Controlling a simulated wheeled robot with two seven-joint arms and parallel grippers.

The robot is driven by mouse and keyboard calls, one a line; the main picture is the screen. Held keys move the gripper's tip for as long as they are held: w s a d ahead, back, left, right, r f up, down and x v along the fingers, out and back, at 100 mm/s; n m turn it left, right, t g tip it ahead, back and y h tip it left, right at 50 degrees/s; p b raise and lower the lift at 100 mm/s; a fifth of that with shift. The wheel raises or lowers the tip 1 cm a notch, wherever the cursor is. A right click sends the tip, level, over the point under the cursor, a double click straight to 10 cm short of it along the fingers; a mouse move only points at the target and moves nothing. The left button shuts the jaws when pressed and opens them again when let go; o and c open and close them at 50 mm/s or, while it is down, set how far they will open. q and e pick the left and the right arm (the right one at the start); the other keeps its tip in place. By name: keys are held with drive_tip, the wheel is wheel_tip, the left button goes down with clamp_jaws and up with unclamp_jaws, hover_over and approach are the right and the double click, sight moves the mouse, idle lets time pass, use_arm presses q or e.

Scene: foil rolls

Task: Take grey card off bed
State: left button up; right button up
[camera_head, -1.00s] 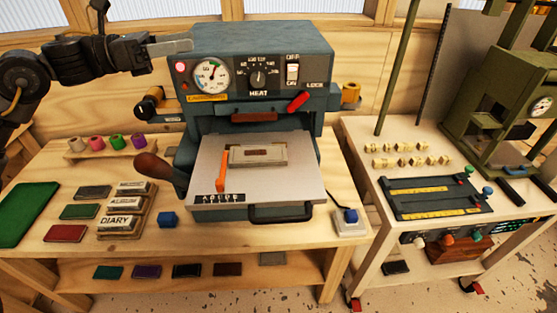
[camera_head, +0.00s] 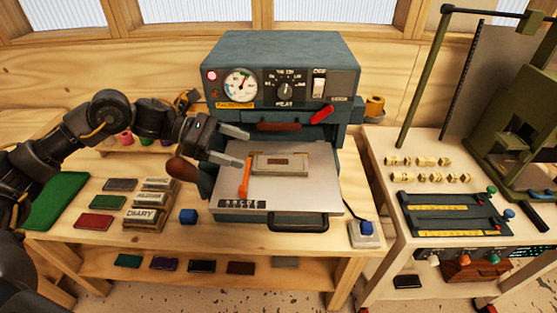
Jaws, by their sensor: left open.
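The grey card (camera_head: 262,172) lies flat on the pale bed (camera_head: 310,192) that sticks out of the front of the blue-grey press (camera_head: 280,60). A smaller brown piece (camera_head: 277,161) shows in the middle of the card. An orange bar (camera_head: 244,177) stands on the bed just left of the card. My left gripper (camera_head: 238,147) is open and empty, its two fingers pointing right, at the left edge of the bed and short of the card. My right gripper is not in view.
A dark brown knob (camera_head: 183,170) sits beside the bed.

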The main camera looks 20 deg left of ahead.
sight(271, 163)
use_arm(q)
drive_tip(key=shift+x, duration=1.05)
drive_tip(key=p+x, duration=0.3)
drive_tip(key=x, duration=0.1)
drive_tip(key=shift+s+d+f+p, duration=0.1)
drive_tip(key=shift+s+f+p, duration=0.05)
drive_tip(key=shift+s+p, duration=0.2)
drive_tip(key=shift+w+d+f, duration=0.15)
drive_tip(key=shift+d+f, duration=0.15)
drive_tip(key=shift+d, duration=0.1)
drive_tip(key=shift+a, duration=0.1)
drive_tip(key=shift+c, duration=1)
drive_tip(key=c, duration=0.9)
